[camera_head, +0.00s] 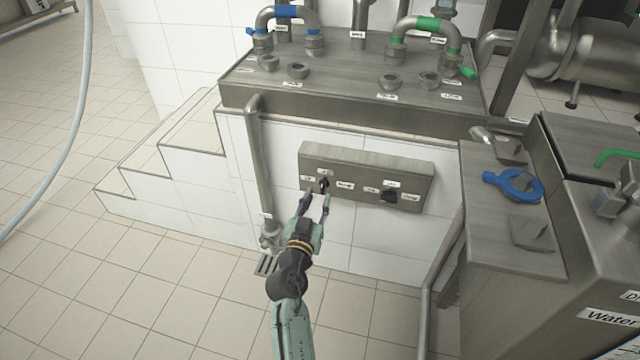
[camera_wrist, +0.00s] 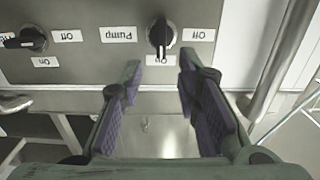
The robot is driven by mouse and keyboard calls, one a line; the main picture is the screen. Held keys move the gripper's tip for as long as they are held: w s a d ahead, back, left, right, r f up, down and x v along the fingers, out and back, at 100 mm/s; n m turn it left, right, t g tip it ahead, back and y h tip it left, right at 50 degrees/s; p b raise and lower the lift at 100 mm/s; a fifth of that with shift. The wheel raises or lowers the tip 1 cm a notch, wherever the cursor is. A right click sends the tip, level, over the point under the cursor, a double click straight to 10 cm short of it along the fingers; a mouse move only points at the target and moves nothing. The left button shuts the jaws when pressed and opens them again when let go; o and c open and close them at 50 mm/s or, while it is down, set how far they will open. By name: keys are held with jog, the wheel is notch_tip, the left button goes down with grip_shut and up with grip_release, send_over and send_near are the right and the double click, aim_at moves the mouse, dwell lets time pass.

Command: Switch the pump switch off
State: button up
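The pump switch (camera_head: 323,184) is a black rotary knob on the left part of a grey metal panel (camera_head: 365,160). In the wrist view the panel appears upside down, and the pump switch (camera_wrist: 161,36) sits beside a "Pump" label (camera_wrist: 118,34). Its white mark points to the "On" label (camera_wrist: 165,60); an "Off" label (camera_wrist: 198,34) is to the side. My gripper (camera_head: 316,200) is open just in front of this knob. In the wrist view my gripper's fingertips (camera_wrist: 160,72) are apart and empty, with the knob ahead between them; contact does not show.
A second black knob (camera_head: 389,196) is on the panel's right, also in the wrist view (camera_wrist: 32,40). A vertical pipe (camera_head: 261,170) stands left of the panel. A metal cabinet with a blue valve handle (camera_head: 515,185) is at right.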

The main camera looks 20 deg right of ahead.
aim_at(322, 185)
jog(key=p+x, duration=0.1)
jog(key=x, duration=0.4)
grip_shut()
dwell(0.3)
